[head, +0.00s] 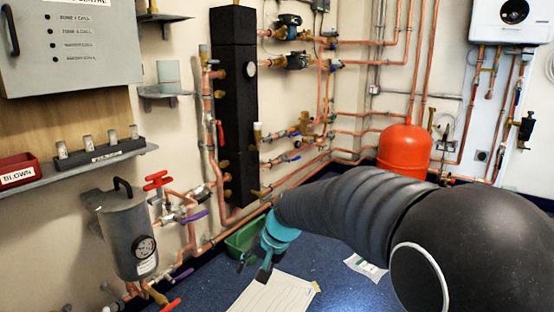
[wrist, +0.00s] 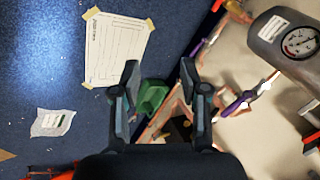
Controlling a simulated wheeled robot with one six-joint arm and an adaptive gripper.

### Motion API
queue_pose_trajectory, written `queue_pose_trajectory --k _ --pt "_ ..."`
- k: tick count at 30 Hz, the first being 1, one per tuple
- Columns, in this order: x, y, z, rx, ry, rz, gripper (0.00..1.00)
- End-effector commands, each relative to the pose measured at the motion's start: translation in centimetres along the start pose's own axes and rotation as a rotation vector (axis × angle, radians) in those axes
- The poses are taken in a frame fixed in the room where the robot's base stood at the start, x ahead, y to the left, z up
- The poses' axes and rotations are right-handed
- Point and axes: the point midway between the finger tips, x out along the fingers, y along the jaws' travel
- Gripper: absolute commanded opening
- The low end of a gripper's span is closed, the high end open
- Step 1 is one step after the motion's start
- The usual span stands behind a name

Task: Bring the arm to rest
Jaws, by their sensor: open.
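My gripper (head: 262,262) hangs above the blue floor in the middle of the head view, at the end of my dark arm. It points down and is near the green tray. In the wrist view my gripper (wrist: 158,90) has its two fingers spread apart with nothing between them. The green tray (head: 243,240) stands on the floor by the wall, partly behind my gripper. It also shows between and below the fingers in the wrist view (wrist: 152,97).
Copper pipes (head: 293,170) run along the wall. A grey canister (head: 128,235) with a gauge and red-handled valves stands left of my gripper. A red tank (head: 404,150) is behind my arm. A taped paper sheet (head: 275,294) and a plastic packet (head: 366,267) lie on the floor.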

Motion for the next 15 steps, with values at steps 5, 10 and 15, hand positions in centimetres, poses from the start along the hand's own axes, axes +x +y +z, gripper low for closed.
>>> queue_pose_trajectory --k 5,10,15 --pt "-6.1 4.4 5.0 -0.099 -0.002 0.115 0.44" --pt "-10.9 8.2 9.3 -0.17 0.009 0.213 0.44" --pt "-15.2 11.5 13.3 -0.217 0.038 0.3 0.44"
